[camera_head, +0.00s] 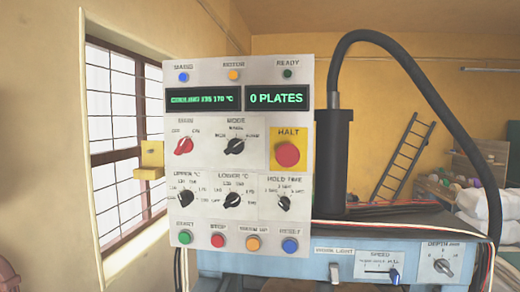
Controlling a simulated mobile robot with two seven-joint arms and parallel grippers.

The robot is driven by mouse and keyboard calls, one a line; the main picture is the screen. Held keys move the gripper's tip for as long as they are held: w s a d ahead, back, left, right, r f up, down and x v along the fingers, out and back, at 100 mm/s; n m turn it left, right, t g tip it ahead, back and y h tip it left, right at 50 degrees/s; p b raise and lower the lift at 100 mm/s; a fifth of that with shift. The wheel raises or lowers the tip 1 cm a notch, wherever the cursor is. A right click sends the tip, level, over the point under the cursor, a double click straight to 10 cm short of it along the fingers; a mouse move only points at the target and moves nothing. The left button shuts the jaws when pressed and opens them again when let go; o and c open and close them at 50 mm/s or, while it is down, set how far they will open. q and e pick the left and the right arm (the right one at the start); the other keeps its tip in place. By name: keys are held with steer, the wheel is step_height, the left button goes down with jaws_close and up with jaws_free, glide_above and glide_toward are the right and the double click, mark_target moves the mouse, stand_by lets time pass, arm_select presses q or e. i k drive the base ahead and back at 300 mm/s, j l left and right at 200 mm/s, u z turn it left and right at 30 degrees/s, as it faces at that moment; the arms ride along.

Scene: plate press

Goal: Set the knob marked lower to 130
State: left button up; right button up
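The knob marked LOWER °C (232,200) is a small black dial in the middle row of the grey control panel (205,245). Numbers are printed around it, but they are small and blurred. I cannot read its exact setting. The similar UPPER °C knob (185,198) is to its left and the HOLD TIME knob (284,203) to its right. A green text display (206,98) above seems to read "COOLING 135 170 °C". Neither of my grippers is in view.
The red HALT button (288,154) sits up and right of the knob. The MODE knob (234,146) is above it, and several coloured push buttons, including the red STOP button (218,240), are below. A yellow block (150,160) juts from the panel's left side.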

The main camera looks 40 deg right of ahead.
mark_target(233, 200)
steer(key=z, duration=1.3)
steer(key=k+l, duration=0.1)
steer(key=k, duration=0.2)
steer(key=l+u, duration=0.05)
